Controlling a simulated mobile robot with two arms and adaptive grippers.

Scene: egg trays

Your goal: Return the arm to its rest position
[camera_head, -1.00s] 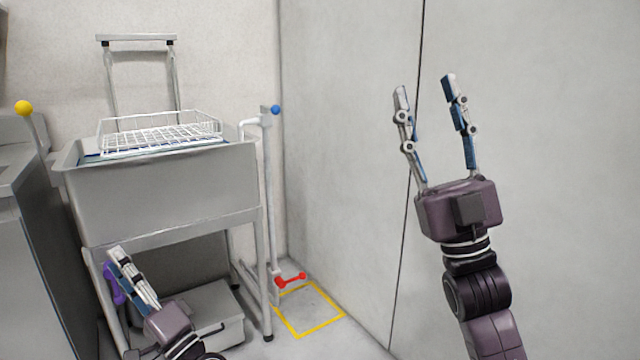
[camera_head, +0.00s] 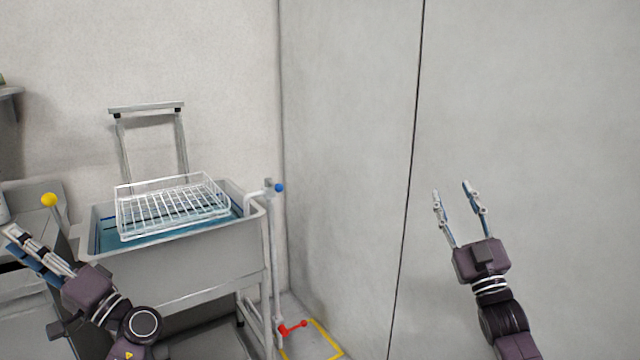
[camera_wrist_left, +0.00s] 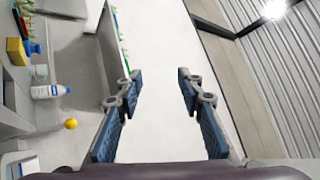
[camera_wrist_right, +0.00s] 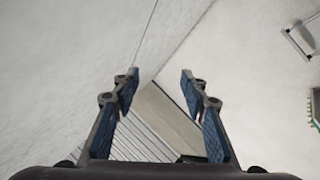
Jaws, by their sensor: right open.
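My right gripper (camera_head: 456,190) is raised in front of the grey wall panel at the right, its fingers apart and nothing between them. My left gripper (camera_head: 14,240) is at the lower left of the head view, beside the sink. In the left wrist view its fingers (camera_wrist_left: 158,82) stand apart with nothing held between them.
A grey sink (camera_head: 185,272) with a white wire basket (camera_head: 125,217) stands at left. A blue-knobbed pipe (camera_head: 279,187) and a red handle (camera_head: 293,328) are right of the sink. Yellow floor marking (camera_head: 327,340) lies below.

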